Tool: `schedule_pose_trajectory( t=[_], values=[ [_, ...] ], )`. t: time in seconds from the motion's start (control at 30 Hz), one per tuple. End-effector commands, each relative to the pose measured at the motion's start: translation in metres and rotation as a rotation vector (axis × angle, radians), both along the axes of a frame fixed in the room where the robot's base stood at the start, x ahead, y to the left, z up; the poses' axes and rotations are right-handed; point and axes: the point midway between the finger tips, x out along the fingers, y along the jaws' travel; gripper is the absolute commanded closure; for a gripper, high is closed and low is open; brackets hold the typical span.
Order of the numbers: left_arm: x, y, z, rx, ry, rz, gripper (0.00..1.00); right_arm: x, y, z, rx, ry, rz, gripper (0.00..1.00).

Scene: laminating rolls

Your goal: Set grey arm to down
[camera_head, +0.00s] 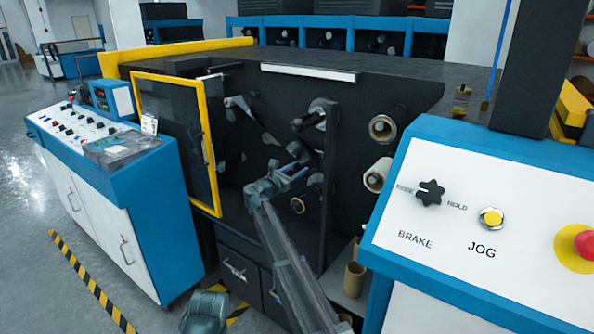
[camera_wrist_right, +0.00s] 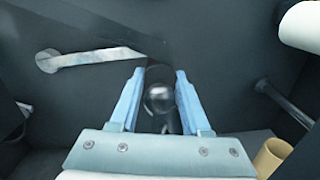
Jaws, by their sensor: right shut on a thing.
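My right gripper (camera_head: 290,178) reaches into the open front of the dark machine (camera_head: 400,95). In the right wrist view, its two blue fingers (camera_wrist_right: 158,100) stand on either side of a shiny black ball knob (camera_wrist_right: 158,97) and are shut on it. A grey arm (camera_wrist_right: 95,58) with a round pivot at its left end runs right, nearly level with a slight upward slope, and ends close behind the knob. I cannot tell how the knob joins it. In the head view I cannot pick the grey arm out clearly. My left gripper's fingers do not show.
A yellow-framed door (camera_head: 208,150) stands open left of the gripper. Rolls (camera_head: 382,128) and rollers stick out on the right. A cardboard tube (camera_wrist_right: 273,157) stands low at right. A blue-edged control panel (camera_head: 400,215) fills the right foreground, and a console (camera_head: 165,215) stands left.

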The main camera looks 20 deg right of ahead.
Motion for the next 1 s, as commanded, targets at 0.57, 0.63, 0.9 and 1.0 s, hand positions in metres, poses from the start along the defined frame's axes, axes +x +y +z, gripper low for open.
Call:
schedule_pose_trajectory(
  t=[0.57,0.63,0.9,1.0],
  values=[
    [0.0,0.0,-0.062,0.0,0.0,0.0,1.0,0.005,0.004,-0.062,0.114,-0.147,0.0,1.0],
    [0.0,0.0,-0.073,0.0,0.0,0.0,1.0,0.007,0.005,-0.073,0.14,-0.18,0.001,1.0],
    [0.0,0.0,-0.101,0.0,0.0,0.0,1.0,0.014,0.011,-0.101,0.215,-0.275,0.0,1.0],
    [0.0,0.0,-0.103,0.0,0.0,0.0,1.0,0.015,0.012,-0.103,0.225,-0.289,0.0,1.0]
  ],
)
